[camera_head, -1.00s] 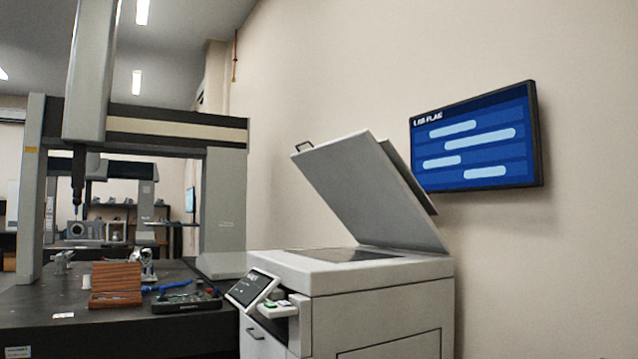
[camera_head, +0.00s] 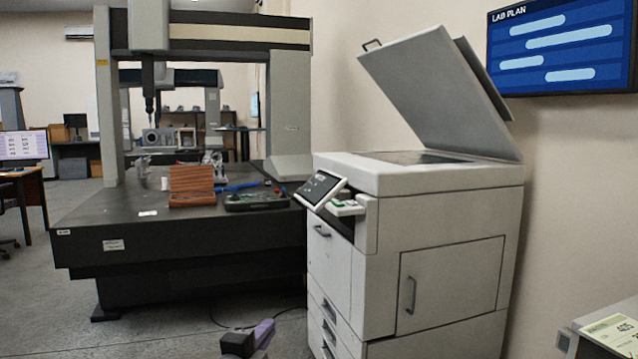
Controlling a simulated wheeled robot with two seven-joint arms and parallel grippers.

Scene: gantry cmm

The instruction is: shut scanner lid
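The scanner (camera_head: 440,240) is a large light-grey floor machine at the centre right. Its grey lid (camera_head: 440,90) stands raised and tilted back, with a handle (camera_head: 371,44) at its upper left edge. The dark glass (camera_head: 405,157) shows under it on the scanner's top. My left gripper (camera_head: 248,340) shows only in small part at the bottom edge, grey and purple, low in front of the scanner and well apart from the lid. Whether it is open or shut cannot be seen. My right gripper is not in view.
A gantry measuring machine with a dark table (camera_head: 110,220) stands to the left, with a wooden box (camera_head: 192,185) on it. A wall screen (camera_head: 560,45) hangs right of the lid. A labelled grey surface (camera_head: 610,330) is at bottom right. Floor (camera_head: 40,300) is clear at lower left.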

